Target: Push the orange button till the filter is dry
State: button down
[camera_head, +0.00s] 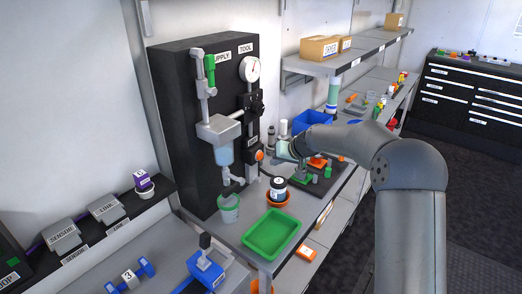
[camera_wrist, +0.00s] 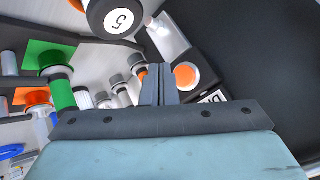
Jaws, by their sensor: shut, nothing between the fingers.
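The round orange button (camera_head: 259,155) sits on a dark box on the side of the black supply panel (camera_head: 178,120). The filter, apparently the clear bowl with bluish contents (camera_head: 224,154), hangs under a grey block on the panel's front. A pale cup with a green rim (camera_head: 229,206) stands below its outlet.
A dark board with small parts (camera_head: 325,178) lies behind. In the wrist view, a black ball marked 5 (camera_wrist: 117,18) and several fittings are left of the fingers.

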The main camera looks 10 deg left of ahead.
aim_at(260, 156)
jog(key=shift+w+a, duration=0.35)
jog(key=shift+a, duration=0.2)
jog(key=shift+w+a, duration=0.3)
jog(key=shift+a, duration=0.25)
jog(key=shift+a, duration=0.1)
dwell(1.2)
jog(key=shift+w+a, duration=0.2)
jog(key=shift+a, duration=0.05)
jog(key=shift+w+a, duration=0.2)
jog(key=shift+a, duration=0.2)
dwell(0.7)
dwell(0.3)
jog(key=shift+s+d+b, duration=0.45)
jog(key=shift+d+b, duration=0.2)
jog(key=shift+d, duration=0.1)
